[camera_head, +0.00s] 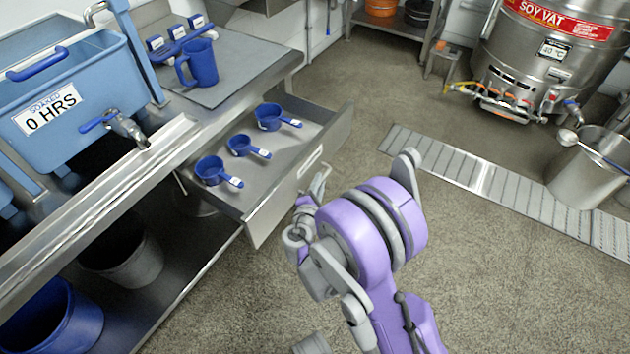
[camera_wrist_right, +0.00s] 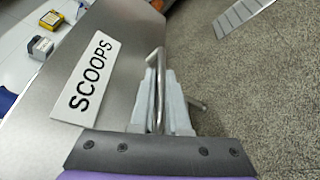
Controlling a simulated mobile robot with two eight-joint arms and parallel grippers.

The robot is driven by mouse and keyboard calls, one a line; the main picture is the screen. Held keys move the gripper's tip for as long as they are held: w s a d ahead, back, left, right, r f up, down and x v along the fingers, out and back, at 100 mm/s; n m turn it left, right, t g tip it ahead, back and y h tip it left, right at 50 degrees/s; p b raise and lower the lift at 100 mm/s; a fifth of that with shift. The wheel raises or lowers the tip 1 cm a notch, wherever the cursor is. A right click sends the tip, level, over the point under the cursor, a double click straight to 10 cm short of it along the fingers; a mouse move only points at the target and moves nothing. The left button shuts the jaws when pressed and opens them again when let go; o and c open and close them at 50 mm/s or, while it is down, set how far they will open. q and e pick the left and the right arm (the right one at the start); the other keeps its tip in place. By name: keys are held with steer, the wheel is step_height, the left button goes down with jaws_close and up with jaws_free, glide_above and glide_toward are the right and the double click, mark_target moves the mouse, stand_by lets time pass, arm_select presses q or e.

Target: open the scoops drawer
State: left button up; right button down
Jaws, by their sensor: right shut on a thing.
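The scoops drawer (camera_head: 262,205) stands pulled out from under the steel bench in the head view. Three blue scoops lie in it: one near the front (camera_head: 214,171), one in the middle (camera_head: 243,146) and one at the back (camera_head: 270,117). In the right wrist view the drawer front (camera_wrist_right: 128,62) carries a white "SCOOPS" label (camera_wrist_right: 88,80). My right gripper (camera_wrist_right: 162,98) is shut on the drawer's bar handle (camera_wrist_right: 159,70). In the head view my purple right arm stands in front of the drawer, and the gripper is partly hidden. My left gripper is not in view.
The bench (camera_head: 225,108) holds a blue jug (camera_head: 199,63) and a blue tub (camera_head: 75,95) with a tap. Buckets (camera_head: 125,260) stand on the shelf below. A floor grate (camera_head: 490,180), a soy vat (camera_head: 550,60) and a steel pot (camera_head: 590,165) are at right. Floor beside the drawer is clear.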

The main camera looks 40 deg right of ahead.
steer(key=c, duration=0.9)
jaws_free()
steer(key=p+v, duration=0.1)
steer(key=v, duration=1)
steer(key=shift+d, duration=0.1)
